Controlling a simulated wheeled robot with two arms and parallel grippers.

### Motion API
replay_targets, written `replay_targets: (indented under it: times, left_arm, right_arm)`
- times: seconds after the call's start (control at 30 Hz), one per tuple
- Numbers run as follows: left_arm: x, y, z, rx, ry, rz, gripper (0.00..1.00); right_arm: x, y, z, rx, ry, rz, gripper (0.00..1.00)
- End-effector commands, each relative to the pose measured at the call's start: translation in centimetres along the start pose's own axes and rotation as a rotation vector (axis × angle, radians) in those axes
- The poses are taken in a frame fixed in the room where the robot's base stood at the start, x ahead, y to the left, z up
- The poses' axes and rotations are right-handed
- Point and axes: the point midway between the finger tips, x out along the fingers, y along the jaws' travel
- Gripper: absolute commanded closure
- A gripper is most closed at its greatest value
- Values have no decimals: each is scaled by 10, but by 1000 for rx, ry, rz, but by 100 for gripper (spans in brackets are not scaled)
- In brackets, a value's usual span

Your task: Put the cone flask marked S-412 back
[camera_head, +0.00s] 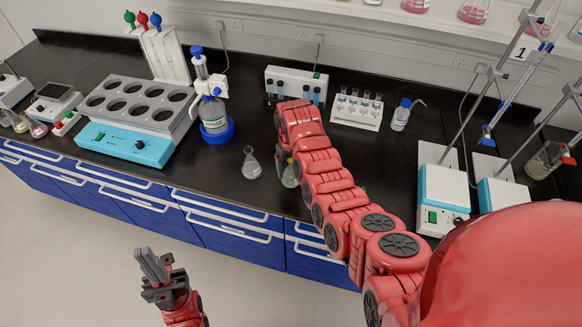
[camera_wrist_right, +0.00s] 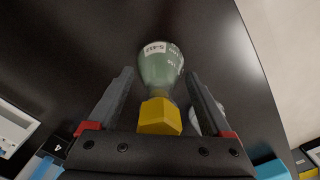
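The cone flask marked S-412 (camera_wrist_right: 160,68) shows in the right wrist view, with greenish contents, a white label and a yellow piece at its neck end. It stands on the black bench, and a greenish flask partly shows beside my right gripper (camera_head: 284,165) in the head view. In the right wrist view my right gripper (camera_wrist_right: 160,108) has its fingers spread on either side of the flask's neck, with gaps on both sides. My left gripper (camera_head: 153,266) hangs empty in front of the bench, low on the left; its finger gap is unclear.
A clear cone flask (camera_head: 251,163) stands just left of my right gripper. A shelf with pink flasks (camera_head: 473,10) is above.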

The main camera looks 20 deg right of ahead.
Motion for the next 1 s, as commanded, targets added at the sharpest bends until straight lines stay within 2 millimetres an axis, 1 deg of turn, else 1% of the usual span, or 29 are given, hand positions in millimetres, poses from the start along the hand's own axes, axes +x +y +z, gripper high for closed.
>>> replay_targets:
  times: [0.03, 0.07, 0.33, 0.4, 0.47, 0.53, 0.67, 0.7, 0.77, 0.8, 0.83, 0.9, 0.93, 1.0]
  left_arm:
    - [0, 0, 0, 0, 0, 0, 100]
    - [0, 0, 0, 0, 0, 0, 100]
    - [1, 0, 0, 0, 0, 0, 100]
    - [4, 0, -1, 0, 0, 0, 100]
    - [-1, 0, 0, 0, 0, 0, 100]
    - [-4, 0, 1, 0, 0, 0, 100]
    - [-13, 1, 2, 0, 0, 0, 100]
    - [-12, 1, 2, 0, 0, 0, 100]
    - [-12, 1, 2, 0, 0, 0, 100]
    - [-3, 0, 0, 0, 0, 0, 100]
    - [8, 0, -1, 0, 0, 0, 100]
    - [20, -1, -3, 0, 1, 0, 100]
    - [23, -1, -4, 0, 1, 0, 100]
    - [23, -1, -4, 0, 1, 0, 100]
  right_arm:
    - [0, 0, 0, 0, 0, 0, 5]
    - [0, 0, 0, 0, 0, 0, 2]
    - [-1, 0, 0, 0, 0, 0, 2]
    - [-5, 0, 0, 0, 0, 0, 2]
    - [-5, 0, 0, 0, 0, 1, 2]
    - [-12, 0, -2, 0, 4, 2, 2]
    - [-30, 0, -2, -1, 7, 2, 2]
    - [-44, 0, -2, 0, 8, 2, 2]
    - [-61, 0, -2, -1, 9, 1, 2]
    - [-77, 1, -1, 1, 4, -1, 2]
    - [-87, 2, 0, 2, 0, -1, 2]
    - [-102, 1, 0, 1, 1, -1, 2]
    - [-106, 0, 0, 0, 1, -2, 2]
    - [-110, 0, 0, 1, 0, -3, 2]
